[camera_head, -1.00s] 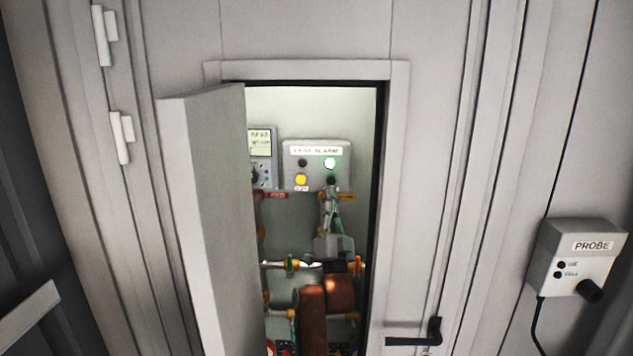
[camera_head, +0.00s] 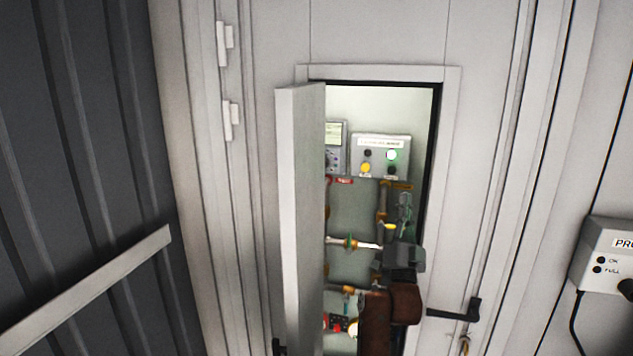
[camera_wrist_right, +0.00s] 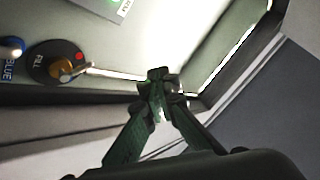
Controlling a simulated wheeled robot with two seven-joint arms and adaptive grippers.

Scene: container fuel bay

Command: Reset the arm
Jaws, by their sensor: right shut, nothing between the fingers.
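My right gripper (camera_head: 405,205) is in the open cabinet doorway in the head view, in front of the pipework and below the grey alarm box (camera_head: 380,155). Its brown and grey arm comes up from below. In the right wrist view the fingers of this gripper (camera_wrist_right: 160,90) meet at their tips, shut and empty. A round dark fitting with a brass centre (camera_wrist_right: 60,65) is left of the fingertips, apart from them. My left gripper is not in view.
The cabinet door (camera_head: 300,220) stands open on the left of the doorway. The door frame (camera_head: 452,150) is close on the right of my arm. A black handle (camera_head: 460,310) sits right of the opening. A probe box (camera_head: 605,258) is on the right wall.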

